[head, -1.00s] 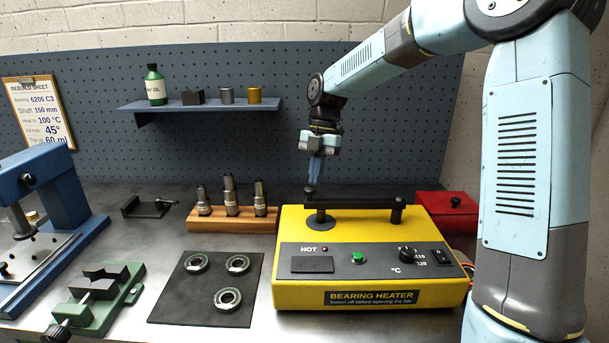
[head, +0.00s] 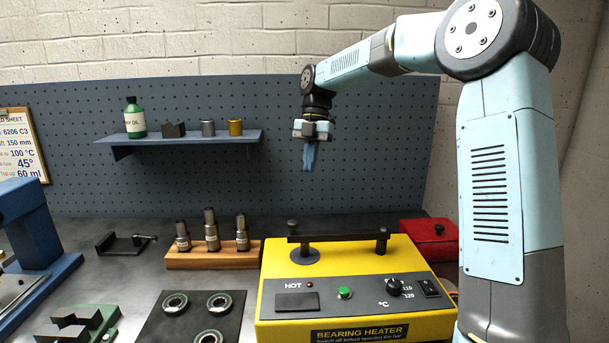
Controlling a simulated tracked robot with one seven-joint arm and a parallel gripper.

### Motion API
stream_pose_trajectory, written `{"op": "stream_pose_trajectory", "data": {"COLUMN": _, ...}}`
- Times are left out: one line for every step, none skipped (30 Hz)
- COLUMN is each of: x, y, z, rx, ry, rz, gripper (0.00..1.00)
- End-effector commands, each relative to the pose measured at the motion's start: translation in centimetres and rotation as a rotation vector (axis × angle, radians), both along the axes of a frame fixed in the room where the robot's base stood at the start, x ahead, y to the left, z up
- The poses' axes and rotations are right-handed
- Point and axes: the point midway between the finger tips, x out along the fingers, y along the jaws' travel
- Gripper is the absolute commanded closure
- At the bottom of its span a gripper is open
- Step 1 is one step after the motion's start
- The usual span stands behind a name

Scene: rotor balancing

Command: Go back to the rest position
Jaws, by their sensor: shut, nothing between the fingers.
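My gripper (head: 309,165) is shut and empty, fingers pointing down. It hangs in the air above the yellow bearing heater (head: 430,309), in front of the pegboard, well clear of the heater's top. My arm rises at the right and reaches over to the left, with its elbow high. The black bar (head: 340,238) lies across the heater's two posts.
Three bearings (head: 219,302) lie on a dark mat. A wooden block (head: 190,260) holds three metal pieces. A blue press (head: 35,240) and green vise (head: 78,328) stand left. A red box (head: 430,237) sits behind right. A shelf (head: 190,138) carries a green bottle.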

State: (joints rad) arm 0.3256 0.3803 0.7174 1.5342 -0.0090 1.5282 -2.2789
Motion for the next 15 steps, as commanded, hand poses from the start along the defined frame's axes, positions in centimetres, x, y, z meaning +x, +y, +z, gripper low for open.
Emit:
{"op": "stream_pose_trajectory", "data": {"x": -0.2, "y": 0.0, "z": 0.2, "rx": -0.008, "ry": -0.003, "rz": -0.012, "gripper": 1.0}}
{"op": "stream_pose_trajectory", "data": {"x": -0.4, "y": 0.0, "z": 0.3, "rx": -0.016, "ry": -0.005, "rz": -0.027, "gripper": 1.0}}
{"op": "stream_pose_trajectory", "data": {"x": -0.8, "y": -0.1, "z": 0.5, "rx": -0.032, "ry": -0.011, "rz": -0.052, "gripper": 1.0}}
{"op": "stream_pose_trajectory", "data": {"x": -1.1, "y": -0.1, "z": 0.5, "rx": -0.046, "ry": -0.014, "rz": -0.079, "gripper": 1.0}}
{"op": "stream_pose_trajectory", "data": {"x": -1.5, "y": -0.1, "z": 0.6, "rx": -0.063, "ry": -0.022, "rz": -0.111, "gripper": 1.0}}
{"op": "stream_pose_trajectory", "data": {"x": -2.2, "y": -0.2, "z": 0.8, "rx": -0.087, "ry": -0.031, "rz": -0.16, "gripper": 1.0}}
{"op": "stream_pose_trajectory", "data": {"x": -2.8, "y": -0.4, "z": 0.9, "rx": -0.108, "ry": -0.039, "rz": -0.203, "gripper": 1.0}}
{"op": "stream_pose_trajectory", "data": {"x": -3.3, "y": -0.5, "z": 1.0, "rx": -0.128, "ry": -0.049, "rz": -0.25, "gripper": 1.0}}
{"op": "stream_pose_trajectory", "data": {"x": -4.1, "y": -0.8, "z": 1.2, "rx": -0.154, "ry": -0.062, "rz": -0.316, "gripper": 1.0}}
{"op": "stream_pose_trajectory", "data": {"x": -4.7, "y": -0.9, "z": 1.3, "rx": -0.173, "ry": -0.073, "rz": -0.366, "gripper": 1.0}}
{"op": "stream_pose_trajectory", "data": {"x": -5.3, "y": -1.1, "z": 1.4, "rx": -0.19, "ry": -0.084, "rz": -0.415, "gripper": 1.0}}
{"op": "stream_pose_trajectory", "data": {"x": -6.1, "y": -1.4, "z": 1.6, "rx": -0.21, "ry": -0.099, "rz": -0.482, "gripper": 1.0}}
{"op": "stream_pose_trajectory", "data": {"x": -6.7, "y": -1.7, "z": 1.7, "rx": -0.225, "ry": -0.109, "rz": -0.532, "gripper": 1.0}}
{"op": "stream_pose_trajectory", "data": {"x": -7.3, "y": -1.9, "z": 1.8, "rx": -0.239, "ry": -0.12, "rz": -0.583, "gripper": 1.0}}
{"op": "stream_pose_trajectory", "data": {"x": -8.1, "y": -2.3, "z": 2.0, "rx": -0.254, "ry": -0.136, "rz": -0.651, "gripper": 1.0}}
